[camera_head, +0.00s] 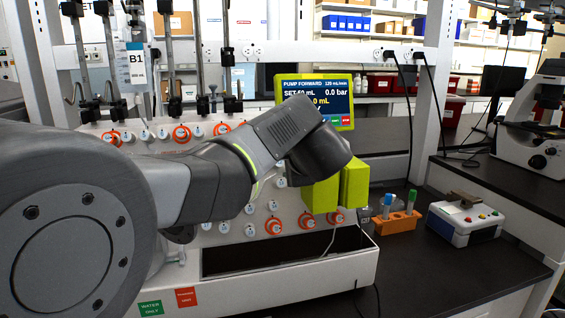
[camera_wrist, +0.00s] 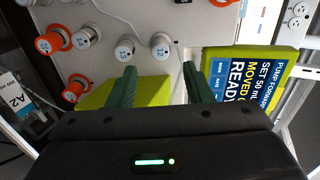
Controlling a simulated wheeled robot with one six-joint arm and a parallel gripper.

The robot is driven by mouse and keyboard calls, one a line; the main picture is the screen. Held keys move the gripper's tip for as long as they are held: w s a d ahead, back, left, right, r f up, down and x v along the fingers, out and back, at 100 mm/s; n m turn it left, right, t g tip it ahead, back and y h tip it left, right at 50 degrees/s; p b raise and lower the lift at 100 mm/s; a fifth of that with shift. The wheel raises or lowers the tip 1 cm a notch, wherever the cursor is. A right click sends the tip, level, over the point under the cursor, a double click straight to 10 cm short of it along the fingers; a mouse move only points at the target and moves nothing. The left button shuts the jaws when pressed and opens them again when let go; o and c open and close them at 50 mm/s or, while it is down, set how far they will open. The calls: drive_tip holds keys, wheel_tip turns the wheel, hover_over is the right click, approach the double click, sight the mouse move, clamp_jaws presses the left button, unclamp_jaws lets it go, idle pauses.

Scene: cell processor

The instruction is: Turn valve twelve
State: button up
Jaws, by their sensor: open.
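The processor's pale valve panel (camera_head: 215,180) carries rows of white round valves, some with orange rings. In the wrist view, my gripper (camera_wrist: 160,70) is open, with two dark green fingers pointing at the panel. A white valve (camera_wrist: 160,46) lies just beyond the gap between the fingertips, with no clear contact; its small label seems to read 12. A similar white valve (camera_wrist: 126,50) is just left of it, near the left fingertip. In the head view my arm covers part of the panel, and my fingers are hidden there.
The pump display (camera_head: 315,100) stands above the panel. Yellow-green boxes (camera_head: 354,183) are at the panel's right end. An orange tube rack (camera_head: 396,220) and a white device (camera_head: 466,222) stand on the bench to the right. Hooked poles (camera_head: 225,50) rise behind the panel.

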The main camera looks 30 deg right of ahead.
drive_tip(key=v, duration=0.7)
idle(1.1)
